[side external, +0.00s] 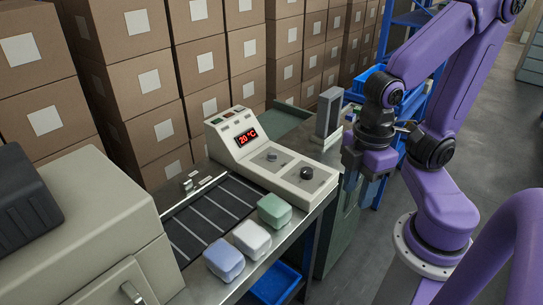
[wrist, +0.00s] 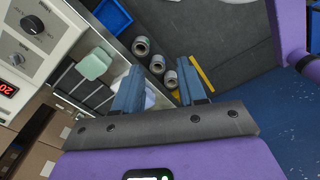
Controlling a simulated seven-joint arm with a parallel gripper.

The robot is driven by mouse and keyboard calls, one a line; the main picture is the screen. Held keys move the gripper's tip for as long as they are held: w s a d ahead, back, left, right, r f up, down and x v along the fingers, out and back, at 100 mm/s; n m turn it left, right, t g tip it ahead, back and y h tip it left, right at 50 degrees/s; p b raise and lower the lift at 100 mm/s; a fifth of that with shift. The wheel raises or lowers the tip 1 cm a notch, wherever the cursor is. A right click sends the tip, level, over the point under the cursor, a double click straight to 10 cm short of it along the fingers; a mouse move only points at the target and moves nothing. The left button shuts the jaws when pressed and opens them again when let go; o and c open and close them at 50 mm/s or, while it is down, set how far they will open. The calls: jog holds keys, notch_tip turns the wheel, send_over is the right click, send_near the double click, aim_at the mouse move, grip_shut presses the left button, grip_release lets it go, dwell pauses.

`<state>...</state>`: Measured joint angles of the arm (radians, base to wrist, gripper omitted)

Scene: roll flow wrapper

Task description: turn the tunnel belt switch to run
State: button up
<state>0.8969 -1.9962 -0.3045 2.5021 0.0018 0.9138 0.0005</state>
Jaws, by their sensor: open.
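The beige control panel (side external: 235,160) stands on the bench with a red display (side external: 246,136) reading 20 °C. Its sloped face has two round knobs, a grey one (side external: 272,156) and a larger black one (side external: 307,173). Their labels are too small to read, so I cannot tell which is the tunnel belt switch. In the wrist view, the black knob (wrist: 32,25) shows at the upper left, with the display (wrist: 10,88) below it. My gripper (side external: 361,187) is open and empty, to the right of the panel and apart from it. Its two fingers (wrist: 161,70) also show in the wrist view.
Green (side external: 274,209), white (side external: 252,238) and blue (side external: 224,259) blocks sit along the bench edge beside a dark slatted belt (side external: 208,215). A grey upright post (side external: 328,112) stands behind my gripper. Stacked cartons (side external: 150,90) line the back. A blue bin (side external: 276,284) is below.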

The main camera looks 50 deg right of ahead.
jog(key=w+a+r+m, duration=0.2)
jog(key=w, duration=1.1)
jog(key=m, duration=0.5)
send_over(272, 154)
notch_tip(272, 154, down, 3)
notch_tip(272, 154, down, 17)
jog(key=shift+d+f, duration=0.1)
jog(key=shift+f, duration=0.05)
grip_shut()
